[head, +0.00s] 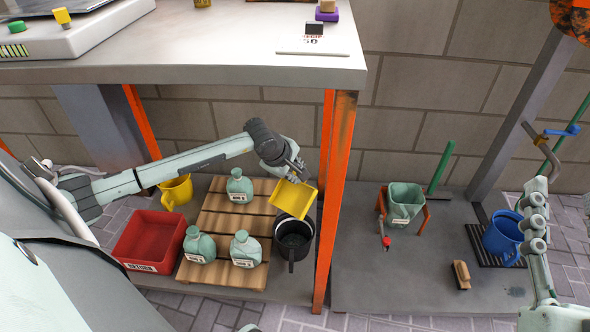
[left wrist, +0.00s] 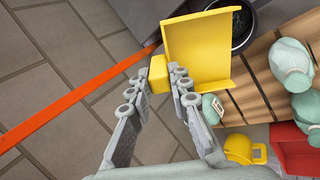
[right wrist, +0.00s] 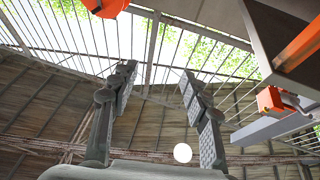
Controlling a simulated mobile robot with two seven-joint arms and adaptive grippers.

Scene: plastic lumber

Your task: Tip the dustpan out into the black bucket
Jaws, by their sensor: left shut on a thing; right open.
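My left gripper (head: 292,173) is shut on the handle of the yellow dustpan (head: 293,199). In the left wrist view the dustpan (left wrist: 200,48) is held by its block-like handle between the fingertips (left wrist: 168,78), and its pan looks empty. The dustpan is above the black bucket (head: 293,250) and overlaps its far rim in the head view. Part of the bucket (left wrist: 243,22) shows beyond the pan in the left wrist view; dark contents or bottom are visible.
Pale green bottles (head: 241,187) stand on a wooden pallet (head: 222,218) left of the bucket, near a red crate (head: 130,241) and yellow jug (head: 178,190). An orange table leg (head: 335,200) stands close right of the bucket. A blue jug (head: 503,238) is farther right.

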